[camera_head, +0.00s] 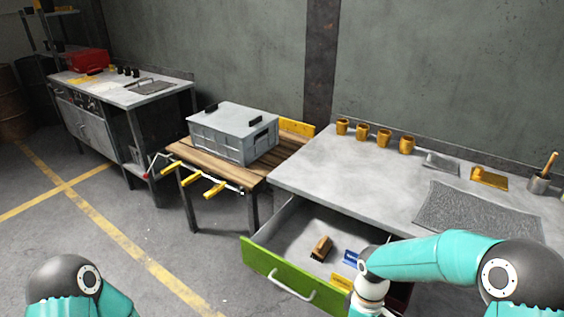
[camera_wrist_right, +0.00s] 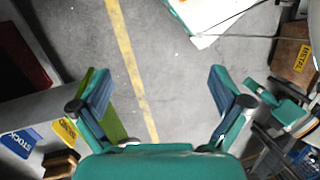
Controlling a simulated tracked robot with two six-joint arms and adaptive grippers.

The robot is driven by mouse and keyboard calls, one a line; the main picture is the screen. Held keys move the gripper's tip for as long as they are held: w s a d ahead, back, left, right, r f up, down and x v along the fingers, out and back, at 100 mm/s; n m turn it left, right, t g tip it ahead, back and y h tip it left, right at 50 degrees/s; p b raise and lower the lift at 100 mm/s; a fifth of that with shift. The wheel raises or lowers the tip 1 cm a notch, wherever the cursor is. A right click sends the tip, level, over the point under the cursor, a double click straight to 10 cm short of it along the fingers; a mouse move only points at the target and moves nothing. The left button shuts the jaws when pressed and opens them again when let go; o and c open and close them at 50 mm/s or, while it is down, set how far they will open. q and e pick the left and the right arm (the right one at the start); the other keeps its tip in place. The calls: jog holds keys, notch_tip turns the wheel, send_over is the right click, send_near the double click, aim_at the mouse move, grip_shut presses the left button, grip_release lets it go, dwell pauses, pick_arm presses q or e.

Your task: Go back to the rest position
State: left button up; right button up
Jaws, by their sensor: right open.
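My right gripper (camera_wrist_right: 160,88) is open in the right wrist view, with its two fingers wide apart and bare floor between them. In the head view my teal right arm (camera_head: 430,257) reaches in from the right over the open drawer, and its gripper is out of frame there. Of my left arm only a dark, teal-edged joint (camera_head: 64,284) shows at the lower left. My left gripper cannot be made out in either view.
The drawer with a green front (camera_head: 278,280) stands open below the grey workbench (camera_head: 350,176). A wooden brush (camera_head: 320,247) lies inside. A grey crate (camera_head: 233,134) sits on a wooden table (camera_head: 205,165) with yellow-handled clamps. The floor at left is clear.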

jog(key=s+a+f+m+t+y, duration=0.1)
jog(key=s+a+f+m, duration=0.1)
jog(key=s+f+m, duration=0.4)
jog(key=s+a+f+m+t+y, duration=0.2)
jog(key=s+a+f+m, duration=0.1)
jog(key=s+f+m, duration=0.3)
jog(key=shift+a+f+t+y, duration=0.25)
jog(key=shift+f+t+y, duration=0.05)
jog(key=shift+f, duration=0.65)
jog(key=shift+s, duration=0.1)
